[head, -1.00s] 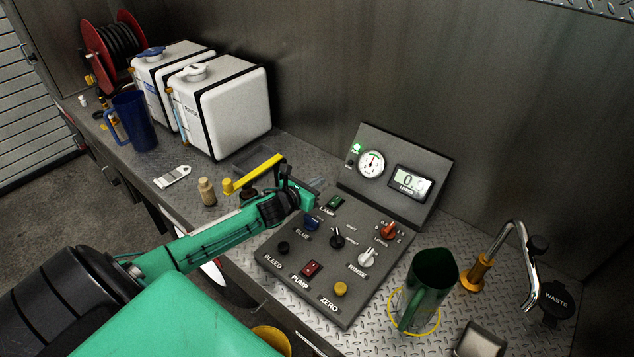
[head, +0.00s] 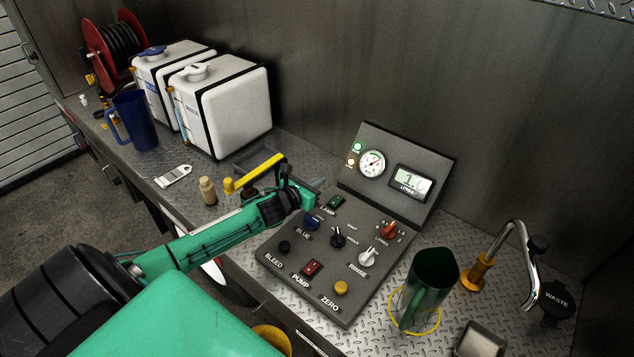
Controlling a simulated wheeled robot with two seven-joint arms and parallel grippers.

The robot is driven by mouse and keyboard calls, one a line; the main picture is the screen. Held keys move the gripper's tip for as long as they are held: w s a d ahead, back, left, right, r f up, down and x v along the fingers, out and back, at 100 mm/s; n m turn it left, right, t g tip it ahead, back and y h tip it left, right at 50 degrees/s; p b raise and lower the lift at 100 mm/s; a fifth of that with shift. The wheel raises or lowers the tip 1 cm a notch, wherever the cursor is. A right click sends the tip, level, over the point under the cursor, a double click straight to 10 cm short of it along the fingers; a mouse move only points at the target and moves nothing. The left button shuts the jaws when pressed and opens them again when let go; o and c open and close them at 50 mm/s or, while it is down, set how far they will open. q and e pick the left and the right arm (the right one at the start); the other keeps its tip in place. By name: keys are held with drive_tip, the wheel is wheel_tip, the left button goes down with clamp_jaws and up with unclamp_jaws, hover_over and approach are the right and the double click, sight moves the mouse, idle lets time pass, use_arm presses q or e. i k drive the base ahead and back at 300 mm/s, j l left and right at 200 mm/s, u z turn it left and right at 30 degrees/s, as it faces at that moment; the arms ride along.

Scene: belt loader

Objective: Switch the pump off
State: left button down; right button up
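My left gripper (head: 312,196) is over the panel's far left corner, close to the green LAMP switch (head: 336,202) and the blue knob (head: 312,223), well away from the PUMP switch. Whether its fingers are open or shut is too small to tell. The upright panel carries a round gauge (head: 372,163) and a lit litre display (head: 411,181) that seems to read about 1. A green and a pale amber lamp (head: 351,161) glow beside the gauge. My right gripper is not in view.
A green jug (head: 430,285) stands in a yellow ring right of the panel, near a metal spout (head: 514,250). Two white tanks (head: 225,110), a blue jug (head: 135,122), a small bottle (head: 208,191) and a yellow-handled lever (head: 252,172) stand to the left.

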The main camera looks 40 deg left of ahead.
sight(312, 267)
drive_tip(key=k+j, duration=0.1)
drive_tip(key=k, duration=0.9)
